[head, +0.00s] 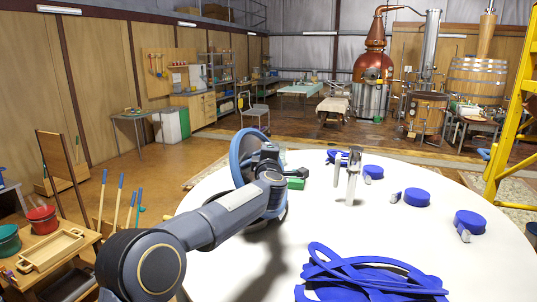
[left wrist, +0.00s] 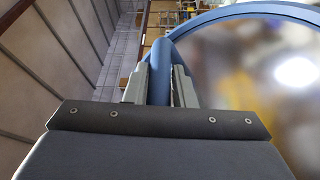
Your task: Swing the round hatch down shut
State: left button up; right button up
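The round hatch (head: 236,160) stands steeply raised at the left far side of a white round top (head: 390,235). It has a blue rim and is partly hidden by my left arm. In the left wrist view, its blue rim (left wrist: 235,13) curves around a shiny, blurry disc at the right. My left gripper (head: 262,157) is at the hatch. In the left wrist view, its two grey fingers (left wrist: 159,85) lie close on both sides of a blue bar of the hatch and appear closed on it. The opening is not clearly visible. My right gripper is not in view.
A grey metal upright (head: 352,178) stands on the top, right of the hatch. Several blue round knobs (head: 417,197) with grey tabs line the far and right edge. A green block (head: 296,183) is beside my gripper.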

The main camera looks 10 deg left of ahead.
pick_arm(q)
jog(key=o, duration=0.3)
jog(key=shift+s+d+f+b, duration=0.1)
jog(key=shift+s+f+b, duration=0.05)
jog(key=shift+s+b, duration=0.25)
jog(key=shift+b+v, duration=1.4)
jog(key=shift+v, duration=2.05)
